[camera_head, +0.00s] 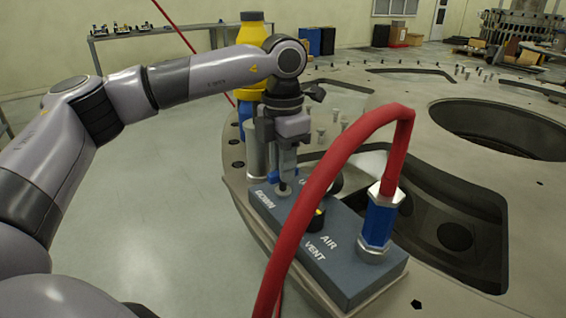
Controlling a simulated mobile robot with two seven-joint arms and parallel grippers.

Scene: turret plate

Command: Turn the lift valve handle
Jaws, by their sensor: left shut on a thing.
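A grey-blue valve box (345,278) sits on the rim of the turret plate, with white letters reading DOWN, AIR and VENT. My left gripper (283,180) reaches down over the box's far left end, beside the DOWN letters. It is shut on the lift valve handle, which is mostly hidden by the fingers; a round pivot (283,189) shows just below them. A black knob with a yellow mark (318,217) stands near the middle of the box. My right gripper is not in view.
A thick red hose (335,158) arches in front of the box to a blue and silver fitting (377,222) on its right end. The turret plate (420,150) has large openings and several bolts. A yellow bottle-shaped part (252,30) stands behind my left arm. Open floor lies left.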

